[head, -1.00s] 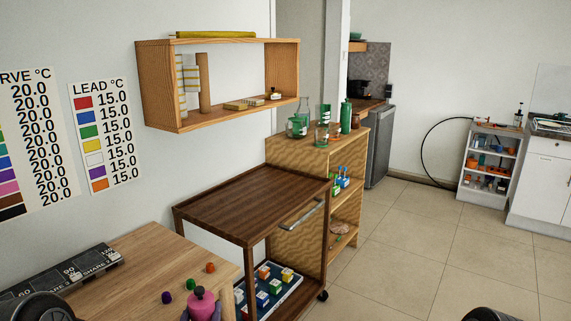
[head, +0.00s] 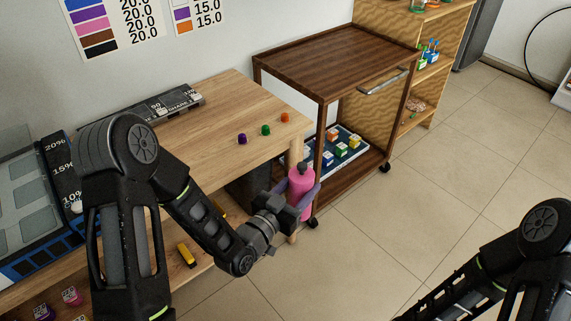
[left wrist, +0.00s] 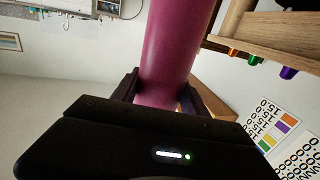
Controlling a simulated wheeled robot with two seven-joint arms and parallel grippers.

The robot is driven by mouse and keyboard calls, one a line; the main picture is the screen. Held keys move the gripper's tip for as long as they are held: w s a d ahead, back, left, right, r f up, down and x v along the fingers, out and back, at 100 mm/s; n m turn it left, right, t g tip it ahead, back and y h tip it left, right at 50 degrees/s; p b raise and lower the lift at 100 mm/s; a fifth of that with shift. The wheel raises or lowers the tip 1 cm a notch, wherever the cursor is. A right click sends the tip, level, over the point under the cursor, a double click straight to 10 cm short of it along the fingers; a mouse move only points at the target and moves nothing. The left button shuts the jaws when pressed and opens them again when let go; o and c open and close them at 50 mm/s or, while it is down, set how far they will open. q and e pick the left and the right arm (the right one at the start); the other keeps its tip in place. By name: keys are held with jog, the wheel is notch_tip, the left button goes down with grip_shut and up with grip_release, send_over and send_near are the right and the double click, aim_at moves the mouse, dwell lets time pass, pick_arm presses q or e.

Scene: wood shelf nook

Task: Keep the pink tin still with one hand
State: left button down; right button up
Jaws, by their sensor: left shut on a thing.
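The pink tin (head: 301,190) is a tall, bottle-shaped thing with a narrow dark top. It stands about upright in the head view, just off the right end of the wooden table and apparently in the air. My left gripper (head: 303,196) is shut on it, with a finger on either side of its body. In the left wrist view the tin (left wrist: 175,50) rises between the two dark fingers (left wrist: 170,95); its top is out of frame. My right arm shows at the lower right of the head view, but its gripper is out of frame.
The wooden table (head: 190,140) carries purple (head: 242,138), green (head: 265,130) and orange (head: 285,118) pieces near its right end. A dark wood cart (head: 335,60) stands close behind the tin, with a tray of blocks (head: 340,147) below. Tiled floor (head: 400,220) is clear to the right.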

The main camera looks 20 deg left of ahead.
pick_arm(q)
jog(key=s+d+f+m+g+h, duration=0.3)
jog(key=s+d+h, duration=0.2)
jog(key=d, duration=0.2)
jog(key=shift+d+m, duration=0.15)
jog(key=shift+m, duration=0.25)
jog(key=shift+f, duration=0.1)
